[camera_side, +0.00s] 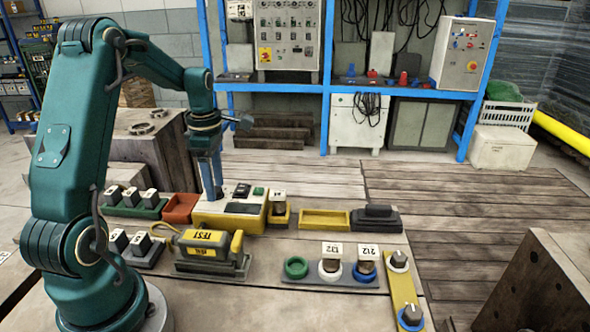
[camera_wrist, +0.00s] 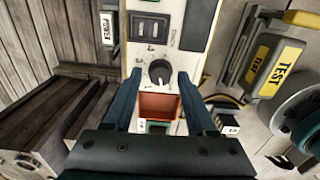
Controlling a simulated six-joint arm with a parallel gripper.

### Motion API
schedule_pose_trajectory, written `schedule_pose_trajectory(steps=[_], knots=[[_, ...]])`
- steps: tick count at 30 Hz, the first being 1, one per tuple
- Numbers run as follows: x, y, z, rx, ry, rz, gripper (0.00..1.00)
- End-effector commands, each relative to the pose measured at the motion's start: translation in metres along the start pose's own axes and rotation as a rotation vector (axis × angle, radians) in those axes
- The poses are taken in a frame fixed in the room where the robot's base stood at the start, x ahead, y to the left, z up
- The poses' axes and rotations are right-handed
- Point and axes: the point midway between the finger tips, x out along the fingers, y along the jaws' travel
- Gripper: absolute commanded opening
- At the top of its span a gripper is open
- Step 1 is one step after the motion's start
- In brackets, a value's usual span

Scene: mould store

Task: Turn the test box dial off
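The test box (camera_side: 232,212) is a cream box with yellow sides on the bench in the side view. Its cream top panel also shows in the wrist view (camera_wrist: 150,52). The dial (camera_wrist: 160,72) is a round black knob on that panel, with a light pointer mark toward the bottom of the picture. My gripper (camera_wrist: 159,76) has its two blue fingers apart, one on each side of the dial, with small gaps visible. In the side view my gripper (camera_side: 211,196) points straight down at the left end of the box. The dial is not clearly visible there.
A red tray (camera_side: 180,208) stands left of the box. A yellow TEST unit (camera_side: 203,240) sits in a grey cradle in front. A yellow tray (camera_side: 324,219) and a dark block (camera_side: 376,216) stand to the right. A black rocker switch (camera_wrist: 147,27) lies beyond the dial.

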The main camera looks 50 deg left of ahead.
Motion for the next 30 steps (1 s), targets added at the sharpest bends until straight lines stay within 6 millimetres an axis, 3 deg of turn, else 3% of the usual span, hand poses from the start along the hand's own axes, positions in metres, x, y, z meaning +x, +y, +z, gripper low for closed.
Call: schedule_pose_trajectory(steps=[10, 21, 30], knots=[[-0.001, 0.0, 0.0, 0.001, 0.0, 0.0, 0.64], [-0.045, 0.001, 0.0, 0.001, 0.0, 0.004, 0.64], [-0.051, 0.0, 0.0, 0.0, 0.0, -0.001, 0.64]])
